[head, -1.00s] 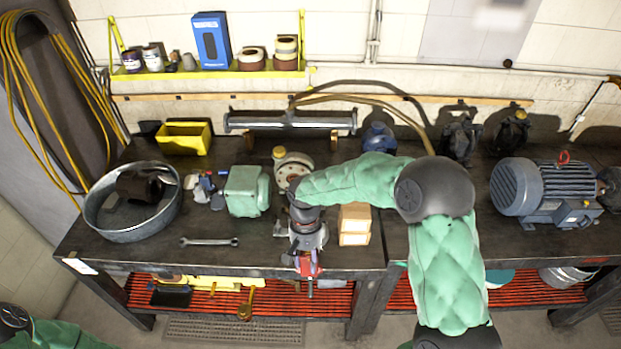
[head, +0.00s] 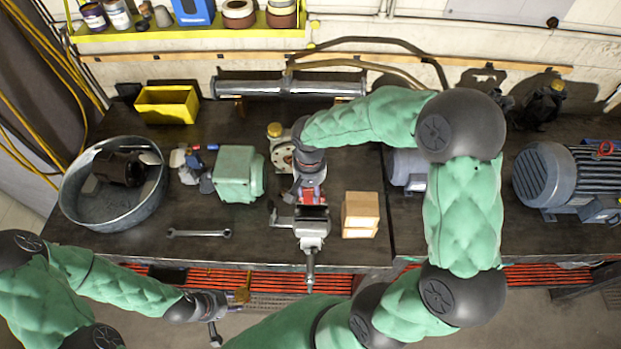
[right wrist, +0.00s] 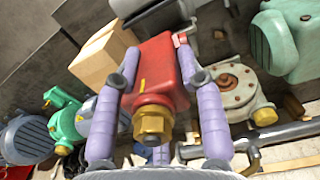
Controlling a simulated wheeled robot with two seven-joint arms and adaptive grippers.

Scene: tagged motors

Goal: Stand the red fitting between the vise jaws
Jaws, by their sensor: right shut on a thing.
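The red fitting (right wrist: 158,65) has a brass nut (right wrist: 152,122) at one end. In the right wrist view it sits between the two purple fingers of my right gripper (right wrist: 158,78), which is shut on it. In the head view the fitting (head: 312,194) shows just behind the vise (head: 312,228), close to its jaws. The right gripper (head: 311,184) partly hides it, and I cannot tell whether it touches the vise. My left gripper (head: 214,310) is low at the left, in front of the bench and away from the vise; its finger opening is unclear.
A cardboard box (head: 360,214) stands right of the vise. A round flanged part (head: 282,155) and a green housing (head: 238,174) are to the left. A wrench (head: 199,233) lies near the front edge. A metal tub (head: 113,184) and grey motor (head: 560,180) stand further out.

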